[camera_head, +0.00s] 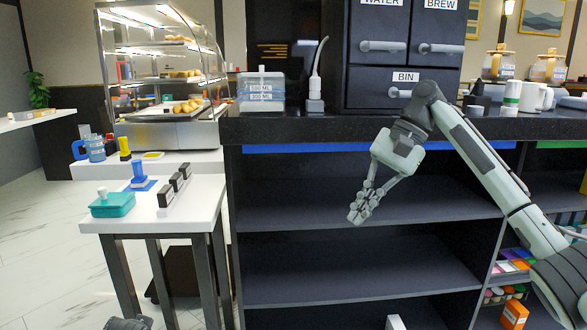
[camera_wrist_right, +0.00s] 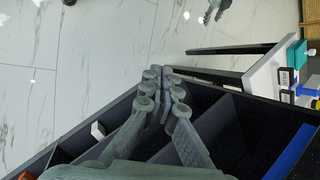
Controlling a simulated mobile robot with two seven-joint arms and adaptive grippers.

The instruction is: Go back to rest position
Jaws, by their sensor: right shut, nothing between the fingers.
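My right gripper (camera_head: 359,215) hangs in front of the dark shelf unit, its pale arm coming in from the right. Its fingers are together with nothing between them. In the right wrist view the shut fingers (camera_wrist_right: 164,76) point over the shelf's edge toward the floor. A small dark grey piece at the bottom left of the head view, likely my left gripper (camera_head: 128,323), is mostly cut off by the frame edge. I cannot tell whether it is open.
The shelf unit (camera_head: 300,215) stands close behind the right gripper, under a dark counter (camera_head: 290,128). A white side table (camera_head: 120,223) at left holds a teal box (camera_head: 113,205) and stamps. White marble floor (camera_head: 45,250) is clear at far left.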

